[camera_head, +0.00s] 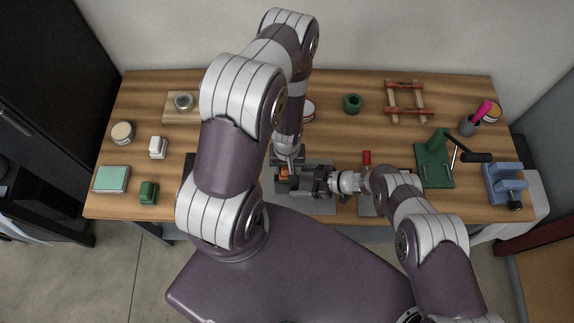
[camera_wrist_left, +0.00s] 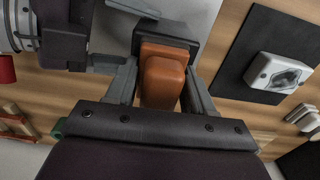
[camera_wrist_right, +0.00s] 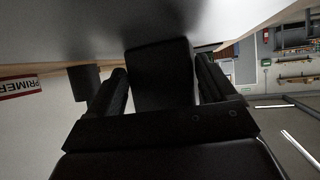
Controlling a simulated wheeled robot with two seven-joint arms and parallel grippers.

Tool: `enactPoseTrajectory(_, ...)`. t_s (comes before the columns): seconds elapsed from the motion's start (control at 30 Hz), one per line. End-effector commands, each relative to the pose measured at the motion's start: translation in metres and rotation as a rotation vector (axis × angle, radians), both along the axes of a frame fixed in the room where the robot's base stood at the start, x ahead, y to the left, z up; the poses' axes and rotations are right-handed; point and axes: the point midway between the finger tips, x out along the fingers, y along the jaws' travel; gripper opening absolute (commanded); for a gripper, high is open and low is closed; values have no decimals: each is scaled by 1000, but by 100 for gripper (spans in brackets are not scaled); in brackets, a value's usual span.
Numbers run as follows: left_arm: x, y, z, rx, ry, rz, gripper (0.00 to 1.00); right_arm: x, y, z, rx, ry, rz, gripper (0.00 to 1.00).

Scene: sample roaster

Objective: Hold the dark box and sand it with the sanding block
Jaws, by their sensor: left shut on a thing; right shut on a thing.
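The orange sanding block (camera_wrist_left: 162,78) sits between the fingers of my left gripper (camera_wrist_left: 160,88), which is shut on it. It shows small in the head view (camera_head: 284,172). The dark box (camera_wrist_left: 165,38) lies just beyond the block in the left wrist view, and the block appears to be against it; the exact contact is hidden. My right gripper (camera_wrist_right: 163,75) is shut on the dark box, which fills the space between its fingers in the right wrist view (camera_wrist_right: 160,80). In the head view both grippers meet over a grey mat (camera_head: 318,207) at the table's front.
On the wooden table (camera_head: 225,120), a green press (camera_head: 433,165) and a blue vise (camera_head: 505,184) stand right. A wooden frame (camera_head: 405,101) and green ring (camera_head: 352,103) lie behind. A teal pad (camera_head: 111,179) and green block (camera_head: 149,192) lie left.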

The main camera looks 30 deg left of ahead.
Motion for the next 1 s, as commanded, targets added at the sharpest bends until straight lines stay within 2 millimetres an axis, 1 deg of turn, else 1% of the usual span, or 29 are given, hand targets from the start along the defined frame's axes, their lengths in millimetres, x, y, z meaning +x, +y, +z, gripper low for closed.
enactPoseTrajectory(0.2, 13, 0, 0, 0, -1, -1, 28, 0, 0, 0, 1, 0, 0, 43)
enactPoseTrajectory(0.27, 14, 0, 0, 1, -1, -1, 28, 0, 0, 0, 1, 0, 0, 43)
enactPoseTrajectory(0.47, 6, 0, 0, 0, 0, 0, 28, 0, 0, 0, 1, 0, 0, 42)
enactPoseTrajectory(0.7, -15, 0, -3, -1, 4, 0, 29, 0, 0, 0, 1, 0, -1, 42)
enactPoseTrajectory(0.77, -18, 0, -3, -1, 5, 0, 29, 1, 0, 0, 1, 0, -1, 42)
enactPoseTrajectory(0.93, -15, -1, -4, -2, 8, 0, 28, 1, 1, 1, 2, 0, -2, 42)
enactPoseTrajectory(0.97, -14, -1, -4, -2, 8, -1, 24, 1, 1, 1, 2, 0, -2, 42)
enactPoseTrajectory(1.0, -10, -1, -4, -1, 8, -1, 24, 1, 1, 1, 2, -1, -1, 42)
